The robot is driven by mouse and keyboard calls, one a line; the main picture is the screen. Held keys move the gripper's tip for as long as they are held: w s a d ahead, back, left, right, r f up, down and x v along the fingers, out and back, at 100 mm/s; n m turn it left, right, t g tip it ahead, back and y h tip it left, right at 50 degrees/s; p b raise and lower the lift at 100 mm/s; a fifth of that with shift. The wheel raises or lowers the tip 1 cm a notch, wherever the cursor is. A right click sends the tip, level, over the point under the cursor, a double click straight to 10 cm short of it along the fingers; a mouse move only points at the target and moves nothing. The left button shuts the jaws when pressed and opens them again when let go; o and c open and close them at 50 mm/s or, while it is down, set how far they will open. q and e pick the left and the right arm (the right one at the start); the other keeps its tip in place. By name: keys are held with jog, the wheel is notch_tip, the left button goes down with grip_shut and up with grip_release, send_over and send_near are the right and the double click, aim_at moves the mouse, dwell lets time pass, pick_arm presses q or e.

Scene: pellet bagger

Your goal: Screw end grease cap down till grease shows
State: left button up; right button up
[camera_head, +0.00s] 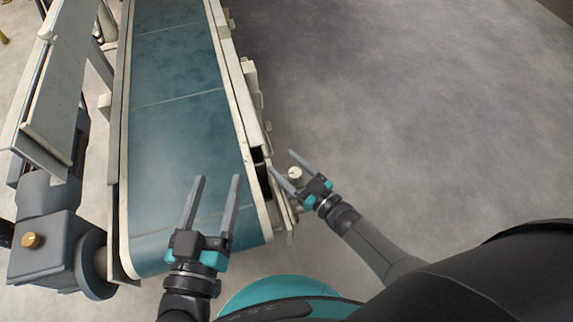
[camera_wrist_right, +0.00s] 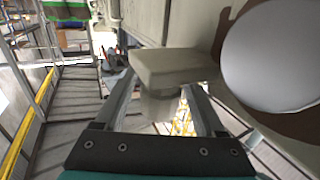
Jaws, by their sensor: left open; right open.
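A small cream round cap (camera_head: 295,173), which looks like the end grease cap, is at the right side of the conveyor's near end. My right gripper (camera_head: 281,161) is open, with its fingers on either side of the cap in the head view. In the right wrist view, a pale cylinder (camera_wrist_right: 160,106) under a cream block (camera_wrist_right: 172,66) shows between the open fingers (camera_wrist_right: 160,84). I cannot tell whether the fingers touch it. No grease can be made out. My left gripper (camera_head: 213,178) is open and empty over the belt's near end.
The blue-green conveyor belt (camera_head: 180,100) runs away from me, with a cream side rail (camera_head: 240,95). A grey gearbox (camera_head: 50,255) with a brass plug (camera_head: 32,240) stands at the left. A large white disc (camera_wrist_right: 275,55) is close on the right in the wrist view. Floor to the right is clear.

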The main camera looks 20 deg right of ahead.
grip_shut()
dwell(0.5)
jog(key=m+h, duration=0.1)
jog(key=h, duration=0.1)
jog(key=m+t+h, duration=0.1)
jog(key=shift+d+m+t+h, duration=0.2)
jog(key=shift+m+t+h, duration=0.1)
jog(key=shift+h, duration=0.1)
jog(key=shift+w+d+m+t+h, duration=0.1)
jog(key=shift+d+m+t+h, duration=0.1)
jog(key=shift+m+h, duration=0.5)
jog(key=shift+w+d+m+t+h, duration=0.15)
jog(key=shift+m+h, duration=0.25)
jog(key=shift+h, duration=0.6)
jog(key=shift+s, duration=0.1)
grip_release()
